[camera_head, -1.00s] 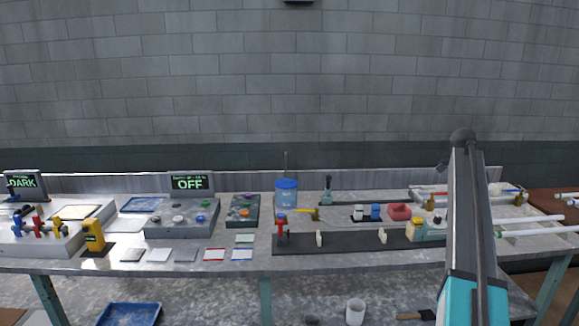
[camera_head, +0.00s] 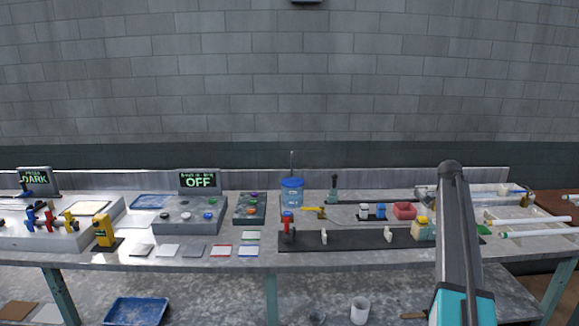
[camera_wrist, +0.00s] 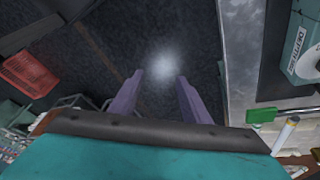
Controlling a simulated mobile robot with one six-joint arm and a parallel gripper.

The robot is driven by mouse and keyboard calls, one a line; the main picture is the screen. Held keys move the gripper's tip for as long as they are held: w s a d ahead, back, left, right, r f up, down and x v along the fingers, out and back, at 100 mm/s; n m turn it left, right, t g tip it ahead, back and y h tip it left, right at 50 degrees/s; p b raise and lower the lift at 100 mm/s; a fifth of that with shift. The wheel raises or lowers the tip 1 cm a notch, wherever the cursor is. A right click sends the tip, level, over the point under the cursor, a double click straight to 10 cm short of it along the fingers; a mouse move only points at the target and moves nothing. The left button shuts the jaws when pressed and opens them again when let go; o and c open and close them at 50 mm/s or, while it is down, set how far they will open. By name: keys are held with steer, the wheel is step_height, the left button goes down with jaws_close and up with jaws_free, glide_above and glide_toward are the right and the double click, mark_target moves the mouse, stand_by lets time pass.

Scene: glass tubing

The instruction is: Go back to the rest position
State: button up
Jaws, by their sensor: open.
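My gripper (camera_wrist: 160,82) shows in the wrist view as two purple fingers held apart, with nothing between them. It hangs over dark floor, beside a grey bench edge on the right. In the head view my arm rises at the right in front of the bench, and the gripper itself cannot be made out there.
The long grey workbench (camera_head: 360,256) runs across the head view. It carries a blue-lidded container (camera_head: 292,192), a red tray (camera_head: 404,211), an "OFF" display (camera_head: 198,182) and white tubes (camera_head: 540,234) at right. A red crate (camera_wrist: 28,74) stands left in the wrist view.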

steer(key=s+a+f+n+y, duration=0.1)
steer(key=s+a+f+n, duration=0.25)
steer(key=a+f, duration=0.65)
steer(key=s+a+f+n, duration=0.3)
steer(key=a+f+n, duration=0.3)
steer(key=f, duration=0.8)
steer(key=s+a+f+n+y, duration=0.1)
steer(key=s+a+f+n, duration=0.2)
steer(key=a+f, duration=0.75)
steer(key=s+a+f+n+g, duration=0.1)
steer(key=s+a+f+n, duration=0.5)
steer(key=s+a+f, duration=0.6)
steer(key=s+a+f+n, duration=0.3)
steer(key=s+a, duration=0.1)
steer(key=s, duration=0.6)
steer(key=s+a+f+n+g, duration=0.1)
steer(key=s+a+f+n, duration=0.2)
steer(key=s, duration=0.7)
steer(key=shift+a+f+n+y, duration=0.35)
steer(key=shift+a+f+y, duration=0.05)
steer(key=shift+f, duration=0.4)
steer(key=shift+c, duration=0.5)
